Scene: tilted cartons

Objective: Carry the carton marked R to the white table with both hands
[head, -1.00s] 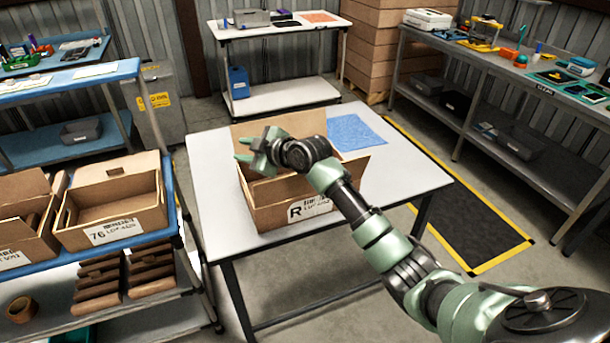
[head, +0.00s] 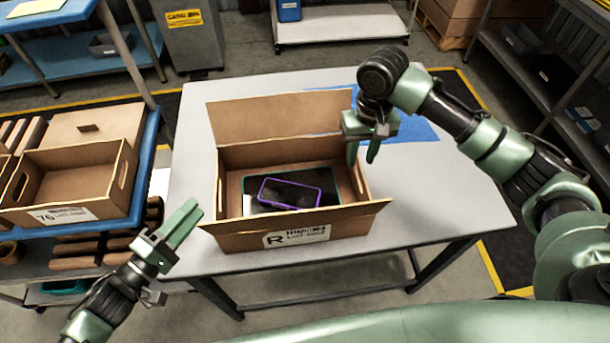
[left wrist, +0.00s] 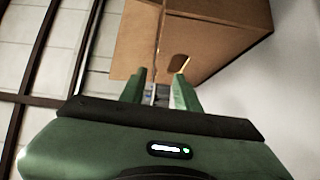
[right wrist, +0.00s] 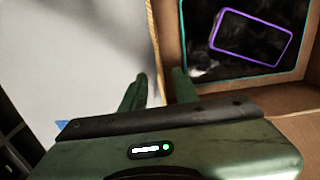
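The carton marked R (head: 345,222) is an open brown box standing on a white-topped table (head: 440,205), its flaps spread. A dark tablet (head: 329,180) and a purple-framed device (head: 290,193) lie inside. My left gripper (head: 190,222) is open and empty, left of the carton; in the left wrist view its fingers (left wrist: 160,88) point toward the carton wall with a hand hole (left wrist: 182,63). My right gripper (head: 363,155) is open at the carton's right wall; in the right wrist view its fingers (right wrist: 158,88) lie either side of that wall's edge. Contact cannot be told.
A blue-edged shelf at left holds a carton marked 76 (head: 75,213) close to my left arm. A blue sheet (head: 405,128) lies behind my right gripper. Another white table's lower shelf (head: 340,25) shows at the back. A dark workbench (head: 530,75) stands at right.

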